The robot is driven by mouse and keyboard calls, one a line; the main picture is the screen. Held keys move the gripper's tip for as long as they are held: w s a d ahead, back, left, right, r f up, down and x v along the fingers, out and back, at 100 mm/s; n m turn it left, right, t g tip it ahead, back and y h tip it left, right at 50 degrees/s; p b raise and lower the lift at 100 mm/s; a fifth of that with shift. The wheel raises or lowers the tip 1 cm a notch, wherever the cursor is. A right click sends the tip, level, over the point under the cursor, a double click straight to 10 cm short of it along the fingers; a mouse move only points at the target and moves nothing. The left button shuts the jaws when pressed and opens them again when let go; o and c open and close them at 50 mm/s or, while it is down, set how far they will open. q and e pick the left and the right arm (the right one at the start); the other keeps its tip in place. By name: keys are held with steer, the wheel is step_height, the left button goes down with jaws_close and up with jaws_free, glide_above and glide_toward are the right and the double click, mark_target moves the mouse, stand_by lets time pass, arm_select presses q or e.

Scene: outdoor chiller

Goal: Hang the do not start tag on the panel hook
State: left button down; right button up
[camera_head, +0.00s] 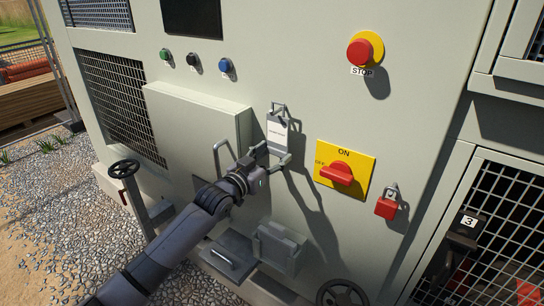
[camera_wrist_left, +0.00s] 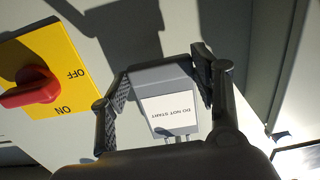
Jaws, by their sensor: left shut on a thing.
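The do not start tag (camera_head: 277,131) is a pale plate in front of the chiller panel, upright in the head view. In the left wrist view the tag (camera_wrist_left: 168,104) shows a white label reading DO NOT START. My left gripper (camera_head: 273,154) is shut on the tag, with one finger on each side of it; it also shows in the left wrist view (camera_wrist_left: 162,84). The panel hook (camera_head: 279,107) shows at the tag's top edge. Whether the tag's hole is around the hook cannot be told. My right gripper is not in view.
A yellow ON/OFF plate (camera_head: 356,171) with a red rotary knob (camera_head: 338,174) is right of the tag. A red padlock (camera_head: 386,207) hangs further right. A red stop button (camera_head: 360,53) is above. A raised box with a handle (camera_head: 218,160) lies left of my gripper.

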arm_select(q)
steer(key=shift+f, duration=0.45)
steer(key=shift+c, duration=2.3)
jaws_free()
steer(key=o, duration=0.5)
steer(key=shift+c, duration=0.2)
steer(key=shift+f+b, duration=0.2)
steer(key=shift+b, duration=0.15)
